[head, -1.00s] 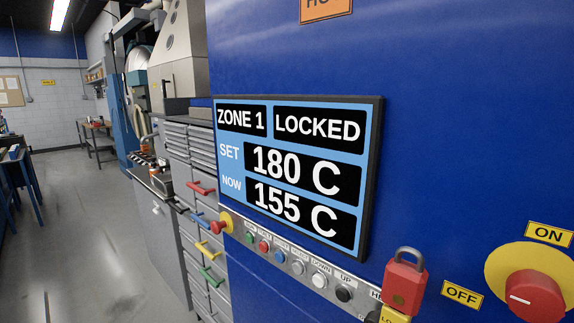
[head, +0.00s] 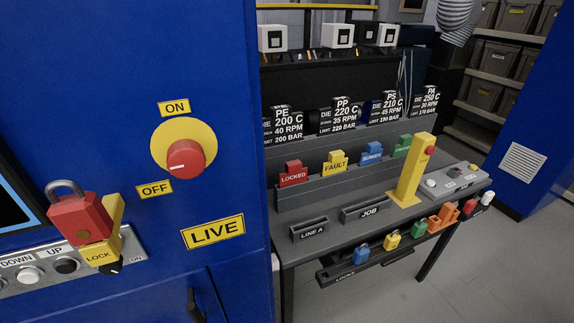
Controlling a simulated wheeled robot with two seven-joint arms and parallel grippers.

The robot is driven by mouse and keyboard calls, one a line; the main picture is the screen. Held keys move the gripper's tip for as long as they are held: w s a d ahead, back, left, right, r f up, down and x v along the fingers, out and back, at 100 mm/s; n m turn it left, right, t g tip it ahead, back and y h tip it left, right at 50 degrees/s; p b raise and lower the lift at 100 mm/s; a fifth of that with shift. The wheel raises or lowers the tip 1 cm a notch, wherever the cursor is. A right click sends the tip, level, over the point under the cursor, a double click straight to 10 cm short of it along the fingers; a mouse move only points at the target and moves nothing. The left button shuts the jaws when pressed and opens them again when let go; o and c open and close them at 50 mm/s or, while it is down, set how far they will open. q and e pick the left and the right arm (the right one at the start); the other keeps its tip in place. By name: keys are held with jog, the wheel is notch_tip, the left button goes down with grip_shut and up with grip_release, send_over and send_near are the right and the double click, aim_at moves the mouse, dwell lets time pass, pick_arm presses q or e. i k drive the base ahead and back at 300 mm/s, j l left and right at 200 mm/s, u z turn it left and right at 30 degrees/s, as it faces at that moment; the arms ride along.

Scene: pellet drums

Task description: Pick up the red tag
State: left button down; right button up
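The red tag (head: 293,175), marked LOCKED, stands in a slot of the grey rack, at the left end of a row of coloured tags. A yellow FAULT tag (head: 334,163) stands to its right, then a blue tag (head: 371,153) and a green tag (head: 402,146). Neither of my grippers shows in the head view.
The blue machine (head: 225,110) fills the left, with a red knob (head: 185,158), a LIVE sign (head: 213,231) and a red padlock (head: 80,219). A yellow post (head: 414,170) stands on the bench right of the tags. Coloured padlocks hang along the bench front. Grey floor lies at right.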

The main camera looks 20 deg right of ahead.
aim_at(295, 174)
jog(key=z, duration=0.8)
jog(key=i+l+u, duration=0.1)
jog(key=l, duration=0.2)
jog(key=i+l+u, duration=0.1)
jog(key=l, duration=0.25)
